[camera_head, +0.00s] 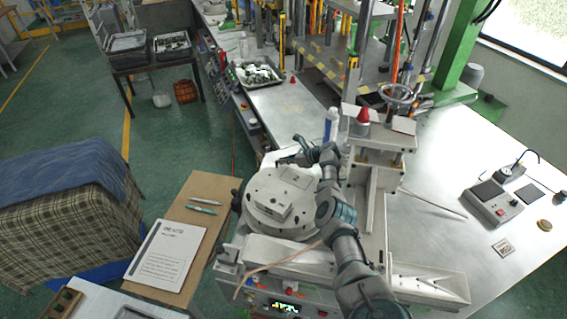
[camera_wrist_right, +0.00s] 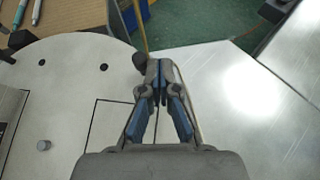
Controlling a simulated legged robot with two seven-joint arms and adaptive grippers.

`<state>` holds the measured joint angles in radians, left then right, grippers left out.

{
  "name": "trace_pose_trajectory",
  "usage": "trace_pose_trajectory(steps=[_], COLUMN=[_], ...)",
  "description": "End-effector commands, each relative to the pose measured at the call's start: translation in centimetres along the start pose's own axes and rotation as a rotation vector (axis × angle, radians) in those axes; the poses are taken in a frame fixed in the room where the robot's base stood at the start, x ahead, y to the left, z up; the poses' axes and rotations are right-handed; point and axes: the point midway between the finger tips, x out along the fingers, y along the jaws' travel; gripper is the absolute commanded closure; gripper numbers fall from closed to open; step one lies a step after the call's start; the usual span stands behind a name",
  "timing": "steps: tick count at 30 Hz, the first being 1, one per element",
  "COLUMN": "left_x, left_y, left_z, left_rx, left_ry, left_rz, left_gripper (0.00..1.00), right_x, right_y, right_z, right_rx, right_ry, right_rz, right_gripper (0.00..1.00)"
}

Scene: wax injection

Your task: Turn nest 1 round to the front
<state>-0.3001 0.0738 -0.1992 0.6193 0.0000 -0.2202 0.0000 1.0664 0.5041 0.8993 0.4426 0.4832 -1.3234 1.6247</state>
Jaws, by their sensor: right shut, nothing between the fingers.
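A pale round turntable (camera_head: 265,222) sits in the middle of the machine; it also shows in the wrist view (camera_wrist_right: 75,75). A metal block, perhaps a nest (camera_head: 273,211), is on the turntable's near part; I cannot read which nest it is. In the wrist view, a dark round knob (camera_wrist_right: 139,61) is at the turntable's rim, close beside my right fingertips; whether they touch is unclear. My right gripper (camera_wrist_right: 158,68) is shut and empty, at the far right side of the turntable in the head view (camera_head: 303,147). My left gripper is out of view.
A press column (camera_head: 368,215) stands right of the turntable. A red-capped bottle (camera_head: 363,122) and a blue-white tube (camera_head: 331,125) are behind. A board with a paper sheet (camera_head: 168,252) and pens is at left. The right tabletop holds a control box (camera_head: 492,204).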

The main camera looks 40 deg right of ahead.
Motion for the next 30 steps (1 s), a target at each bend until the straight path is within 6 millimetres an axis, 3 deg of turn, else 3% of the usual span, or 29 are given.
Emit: trace_pose_trajectory(steps=[9,30], left_x=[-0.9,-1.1], left_y=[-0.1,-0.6], left_z=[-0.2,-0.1], left_rx=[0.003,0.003], left_ry=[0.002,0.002], left_rz=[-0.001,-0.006], left_gripper=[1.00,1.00], right_x=[1.2,1.6], right_y=[0.8,0.9], right_z=[0.8,0.8], right_rx=[-0.001,0.001], right_ry=[0.002,0.001], right_rz=[0.001,0.000], right_gripper=[1.00,1.00])
